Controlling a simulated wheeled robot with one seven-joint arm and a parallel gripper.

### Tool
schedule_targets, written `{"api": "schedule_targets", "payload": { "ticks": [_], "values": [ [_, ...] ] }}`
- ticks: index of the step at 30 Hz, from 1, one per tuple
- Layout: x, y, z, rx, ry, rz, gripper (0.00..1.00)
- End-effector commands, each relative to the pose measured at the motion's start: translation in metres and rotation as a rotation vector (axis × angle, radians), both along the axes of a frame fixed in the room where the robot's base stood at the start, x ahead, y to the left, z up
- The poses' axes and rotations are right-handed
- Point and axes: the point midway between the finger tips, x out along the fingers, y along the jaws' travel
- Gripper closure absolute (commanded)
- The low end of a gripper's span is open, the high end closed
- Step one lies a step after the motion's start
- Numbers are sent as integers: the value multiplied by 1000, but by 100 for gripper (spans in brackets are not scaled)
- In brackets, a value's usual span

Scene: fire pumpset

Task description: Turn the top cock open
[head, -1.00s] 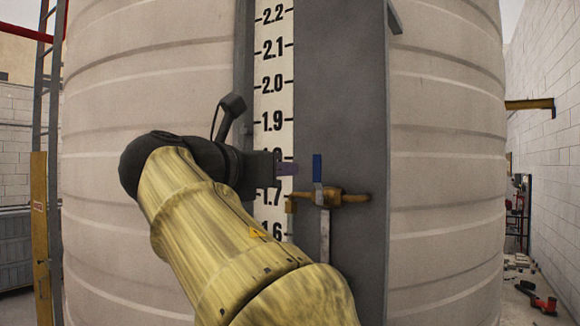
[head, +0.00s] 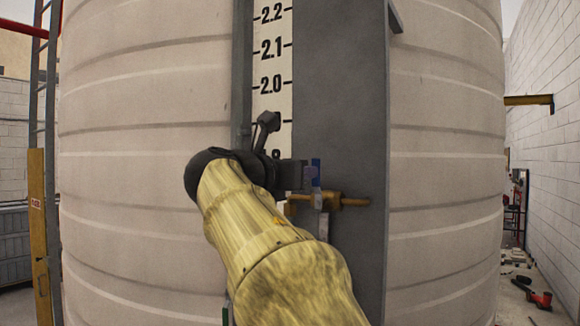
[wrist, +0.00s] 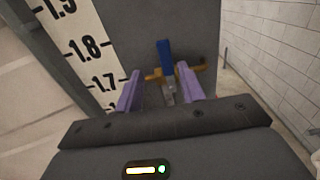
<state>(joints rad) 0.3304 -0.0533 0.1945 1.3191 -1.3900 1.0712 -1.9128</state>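The top cock is a brass valve (head: 335,201) on the grey panel, with a blue lever handle (head: 315,172) standing upright. In the wrist view the blue handle (wrist: 165,58) rises between the two purple fingers, with the brass body (wrist: 193,71) behind them. My gripper (head: 305,174) is at the handle from the left and partly covers it in the head view. In the wrist view my gripper (wrist: 158,85) is open, with a gap between each finger and the handle.
A large ribbed beige tank (head: 150,130) fills the background. A white level scale (head: 272,60) runs beside the grey panel (head: 340,80). A ladder with a yellow post (head: 38,220) stands at the left. A red tool (head: 541,300) lies on the floor at the right.

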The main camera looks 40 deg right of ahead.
Motion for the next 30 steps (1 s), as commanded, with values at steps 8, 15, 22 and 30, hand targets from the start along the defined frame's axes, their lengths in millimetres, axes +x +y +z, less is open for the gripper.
{"api": "schedule_targets", "payload": {
  "ticks": [8,15,22,30],
  "values": [
    [17,-51,3,1,1,-11,61],
    [31,-75,2,0,0,-1,61],
    [34,-79,0,-1,0,3,61],
    [34,-79,0,-1,0,2,90]
  ]
}}
